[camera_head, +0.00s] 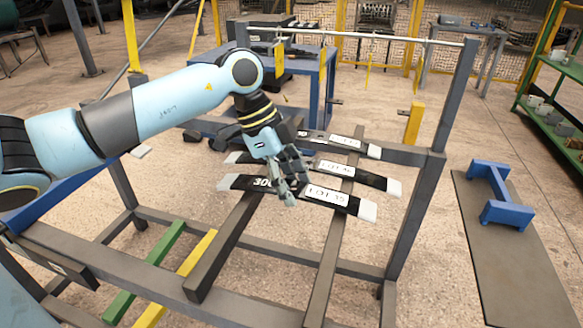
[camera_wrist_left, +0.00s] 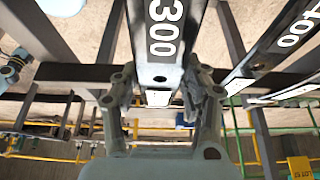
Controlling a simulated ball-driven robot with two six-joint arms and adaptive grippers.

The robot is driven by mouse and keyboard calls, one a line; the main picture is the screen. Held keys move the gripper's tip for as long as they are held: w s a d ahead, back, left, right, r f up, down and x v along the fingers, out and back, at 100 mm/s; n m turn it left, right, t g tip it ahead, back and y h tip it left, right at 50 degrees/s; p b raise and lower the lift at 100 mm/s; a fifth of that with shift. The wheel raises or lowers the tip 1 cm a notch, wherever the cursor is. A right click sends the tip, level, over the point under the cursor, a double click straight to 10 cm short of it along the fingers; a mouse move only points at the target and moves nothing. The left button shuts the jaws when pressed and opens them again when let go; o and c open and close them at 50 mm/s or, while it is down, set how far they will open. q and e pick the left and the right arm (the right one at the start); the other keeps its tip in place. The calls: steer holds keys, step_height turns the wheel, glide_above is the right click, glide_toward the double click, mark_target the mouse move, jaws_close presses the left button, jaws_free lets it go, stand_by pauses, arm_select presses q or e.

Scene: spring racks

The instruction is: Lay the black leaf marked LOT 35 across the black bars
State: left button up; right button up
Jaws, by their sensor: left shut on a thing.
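The black leaf marked LOT 35 (camera_head: 325,196) has pale ends, a white label and the number 300. In the head view it lies over both black bars, the left bar (camera_head: 222,250) and the right bar (camera_head: 332,245); I cannot tell whether it touches them. My left gripper (camera_head: 287,188) is shut on this leaf near its middle and hides part of it. In the left wrist view the leaf (camera_wrist_left: 161,62) runs between the fingers (camera_wrist_left: 160,95). My right gripper is not in view.
Another labelled black leaf (camera_head: 372,179) lies just behind, with a further one (camera_head: 345,142) beyond it. A grey rack post (camera_head: 413,215) stands to the right. A blue stand (camera_head: 497,192) sits on a dark mat (camera_head: 520,265). Green (camera_head: 145,270) and yellow (camera_head: 178,280) bars lie low at left.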

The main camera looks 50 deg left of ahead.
arm_select(q)
steer(key=shift+f+b, duration=0.4)
steer(key=shift+f, duration=0.4)
steer(key=o, duration=1.3)
steer(key=shift+o, duration=0.4)
steer(key=shift+f, duration=0.1)
steer(key=v, duration=1)
steer(key=shift+v, duration=1.05)
steer(key=shift+w, duration=0.1)
